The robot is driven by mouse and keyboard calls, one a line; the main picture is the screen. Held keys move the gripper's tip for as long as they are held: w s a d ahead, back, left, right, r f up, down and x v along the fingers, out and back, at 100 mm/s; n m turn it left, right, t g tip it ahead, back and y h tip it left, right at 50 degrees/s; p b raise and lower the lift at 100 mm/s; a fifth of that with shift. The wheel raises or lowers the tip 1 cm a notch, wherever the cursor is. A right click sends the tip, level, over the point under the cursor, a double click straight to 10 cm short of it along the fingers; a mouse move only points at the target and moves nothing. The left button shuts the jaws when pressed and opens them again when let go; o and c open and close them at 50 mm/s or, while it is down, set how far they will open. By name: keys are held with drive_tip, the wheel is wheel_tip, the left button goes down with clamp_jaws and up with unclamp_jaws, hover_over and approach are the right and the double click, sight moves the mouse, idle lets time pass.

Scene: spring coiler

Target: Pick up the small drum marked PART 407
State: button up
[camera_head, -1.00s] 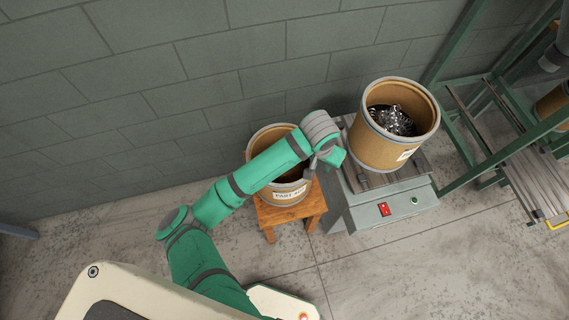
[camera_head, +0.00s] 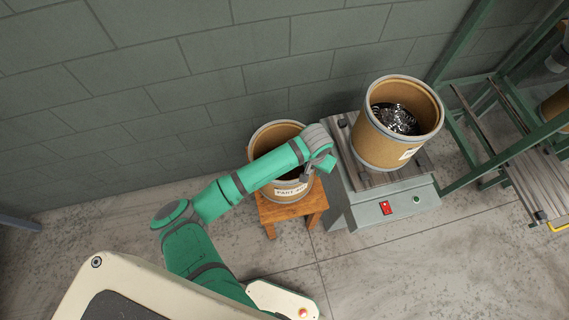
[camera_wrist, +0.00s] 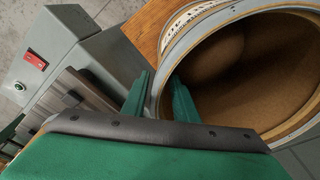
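The small drum (camera_head: 269,138) is brown with a grey rim and stands upright on a wooden stool (camera_head: 314,202). Its white label (camera_head: 291,191) reads PART and a number that is too small to read surely. My arm crosses over its mouth and hides part of it. In the wrist view, the drum's open mouth (camera_wrist: 236,75) fills the right side and the inside looks empty. My gripper (camera_wrist: 160,85) is open at the rim, one finger outside the wall and one inside, with the rim between them. In the head view, my gripper (camera_head: 309,170) is at the drum's right side.
A larger drum (camera_head: 385,142) holding coiled metal stands on a grey machine (camera_head: 372,213) with a red switch, close right of the stool. A green-framed roller rack (camera_head: 525,170) is at far right. The block wall is close behind. Floor in front is clear.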

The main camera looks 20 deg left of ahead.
drive_tip(key=shift+w+f, duration=0.1)
drive_tip(key=shift+f, duration=0.45)
clamp_jaws()
idle(1.0)
